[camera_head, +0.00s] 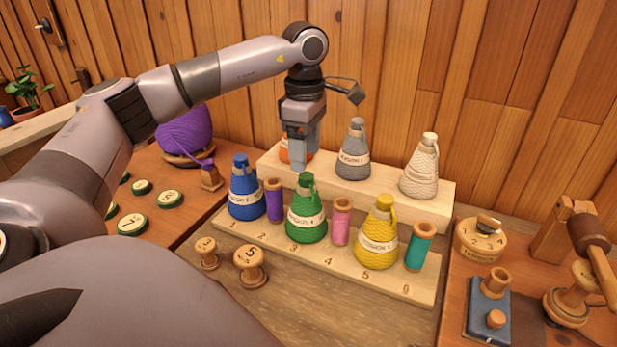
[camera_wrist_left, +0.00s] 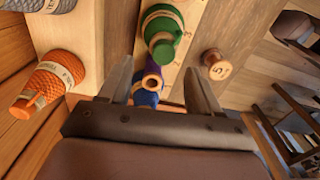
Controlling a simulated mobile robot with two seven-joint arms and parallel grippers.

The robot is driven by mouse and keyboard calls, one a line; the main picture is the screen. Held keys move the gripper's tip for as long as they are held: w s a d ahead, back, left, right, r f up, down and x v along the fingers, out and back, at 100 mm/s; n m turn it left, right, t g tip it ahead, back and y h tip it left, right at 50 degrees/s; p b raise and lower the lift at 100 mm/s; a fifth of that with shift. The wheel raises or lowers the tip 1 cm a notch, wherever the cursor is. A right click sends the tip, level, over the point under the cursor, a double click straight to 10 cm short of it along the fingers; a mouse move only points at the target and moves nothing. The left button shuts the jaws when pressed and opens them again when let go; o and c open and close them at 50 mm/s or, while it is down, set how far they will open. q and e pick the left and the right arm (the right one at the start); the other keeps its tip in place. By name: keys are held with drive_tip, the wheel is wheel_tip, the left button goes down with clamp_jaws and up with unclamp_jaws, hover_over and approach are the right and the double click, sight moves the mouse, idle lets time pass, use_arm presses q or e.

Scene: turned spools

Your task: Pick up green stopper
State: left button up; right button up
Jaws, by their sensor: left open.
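A green stopper (camera_head: 306,180) tops the green yarn-wrapped flask (camera_head: 306,221), upright with a white label in the front row of the stepped wooden rack (camera_head: 345,267) near number 3. In the left wrist view the green flask (camera_wrist_left: 162,22) is seen from above, its stopper (camera_wrist_left: 163,50) pointing towards me. My left gripper (camera_head: 298,164) is open and empty, above the rack and apart from the green stopper. Its two fingers also show in the left wrist view (camera_wrist_left: 156,78), with the purple spool (camera_wrist_left: 152,80) and blue flask between them. My right gripper is not in view.
Beside the green flask stand the purple spool (camera_head: 273,199) and pink spool (camera_head: 341,222). Blue (camera_head: 245,195) and yellow (camera_head: 377,238) flasks share the row. Grey (camera_head: 353,155), white (camera_head: 419,172) and partly hidden orange (camera_head: 284,150) flasks stand behind. Wooden knobs (camera_head: 250,265) stand in front.

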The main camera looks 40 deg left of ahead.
sight(306, 175)
use_arm(q)
drive_tip(key=f, duration=0.4)
drive_tip(key=shift+s+d+f, duration=0.15)
drive_tip(key=shift+s+d, duration=0.05)
drive_tip(key=c, duration=1.1)
drive_tip(key=shift+r, duration=0.2)
